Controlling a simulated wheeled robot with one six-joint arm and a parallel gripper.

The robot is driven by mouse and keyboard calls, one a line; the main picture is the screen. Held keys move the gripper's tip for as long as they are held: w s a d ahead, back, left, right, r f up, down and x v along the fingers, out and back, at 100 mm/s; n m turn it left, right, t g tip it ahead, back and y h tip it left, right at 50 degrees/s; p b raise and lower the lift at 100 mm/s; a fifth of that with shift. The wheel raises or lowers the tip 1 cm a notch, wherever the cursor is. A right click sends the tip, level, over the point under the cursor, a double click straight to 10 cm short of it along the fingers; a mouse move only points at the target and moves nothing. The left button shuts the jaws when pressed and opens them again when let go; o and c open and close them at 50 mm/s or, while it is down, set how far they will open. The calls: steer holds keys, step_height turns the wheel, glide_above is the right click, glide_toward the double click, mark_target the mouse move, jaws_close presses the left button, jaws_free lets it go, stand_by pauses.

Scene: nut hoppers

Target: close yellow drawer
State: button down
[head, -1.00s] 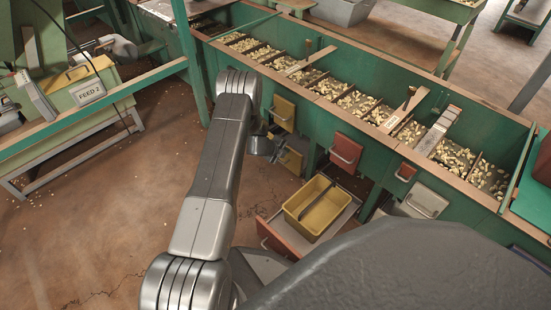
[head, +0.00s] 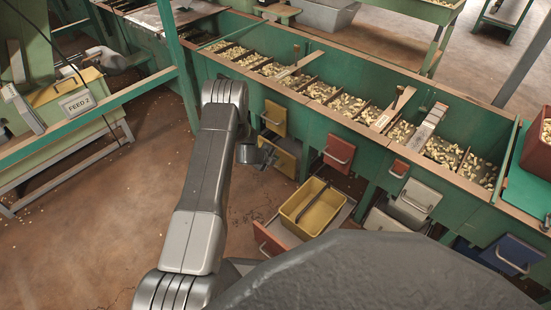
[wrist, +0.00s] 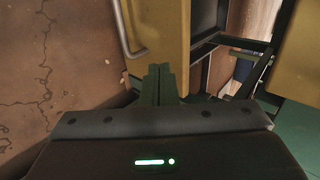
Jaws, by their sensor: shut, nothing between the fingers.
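Two yellow drawer fronts are on the green hopper bench in the head view, an upper one (head: 274,117) and a lower one (head: 287,160) partly hidden by my gripper. My gripper (head: 268,158) is just in front of the lower one. In the wrist view, my shut, empty gripper (wrist: 160,72) has its fingertips at the lower edge of a yellow front (wrist: 168,35) with a metal handle on its left. I cannot tell whether they touch. A dark gap with rails separates this front from another yellow panel (wrist: 295,65) at right.
An open red-fronted drawer (head: 270,240) holds a yellow bin (head: 312,207) to the right of my gripper. A red drawer (head: 339,153), a grey drawer (head: 414,200) and a blue drawer (head: 512,254) line the bench. Brown floor (head: 130,210) is clear at left.

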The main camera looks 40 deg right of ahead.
steer(key=p+v, duration=0.4)
steer(key=v, duration=0.6)
steer(key=shift+a, duration=0.3)
